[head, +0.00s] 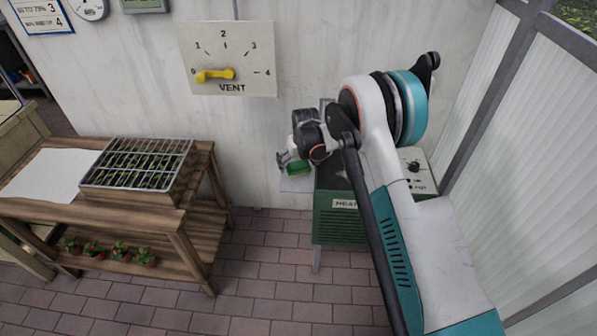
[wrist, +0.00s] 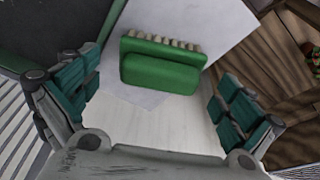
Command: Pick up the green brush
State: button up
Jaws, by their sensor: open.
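The green brush (wrist: 160,68) has a green body and a row of pale bristles along its far edge in the wrist view. It lies on a white surface (wrist: 215,22). My gripper (wrist: 160,105) is open, with one teal-padded finger to the left and one to the right of the brush. The brush is between and a little ahead of the fingers, and neither finger visibly touches it. In the head view the brush (head: 299,168) shows as a small green patch below my gripper (head: 288,160), partly hidden by it.
A green heater (head: 338,222) stands under my arm, close to the white surface. A wooden bench (head: 150,212) with a wire-covered seedling tray (head: 137,164) stands to the left, with several potted plants on its lower shelf. A vent dial panel (head: 228,58) hangs on the wall. Brick floor is clear in front.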

aim_at(298, 162)
jog(key=shift+f, duration=0.3)
jog(key=shift+r, duration=0.1)
jog(key=c, duration=1.3)
notch_tip(298, 162, up, 20)
jog(key=p, duration=0.5)
